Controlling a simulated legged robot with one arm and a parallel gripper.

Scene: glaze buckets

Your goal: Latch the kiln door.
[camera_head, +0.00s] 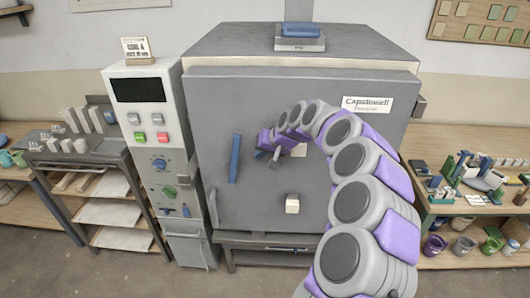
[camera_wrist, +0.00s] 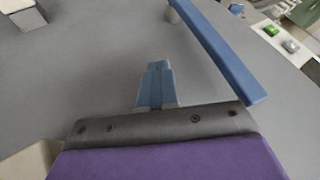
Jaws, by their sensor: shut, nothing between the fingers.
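The kiln (camera_head: 300,45) is a big grey box in the middle of the head view. Its grey door (camera_head: 260,105) covers the front; I cannot tell whether a narrow gap is left at its edge. A long blue bar (camera_head: 235,158) stands upright on the door's left part. It also shows at the upper right of the wrist view (camera_wrist: 220,45). My gripper (camera_head: 263,153) is in front of the door, just right of the bar and apart from it. Its blue fingers (camera_wrist: 156,82) are shut and empty. My arm hides part of the door's right side.
A pale block (camera_head: 292,204) sticks out low on the door. A control panel (camera_head: 155,130) stands close on the left. A shelf rack (camera_head: 85,170) is farther left. A wooden bench with tools (camera_head: 470,185) and several buckets are at the right.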

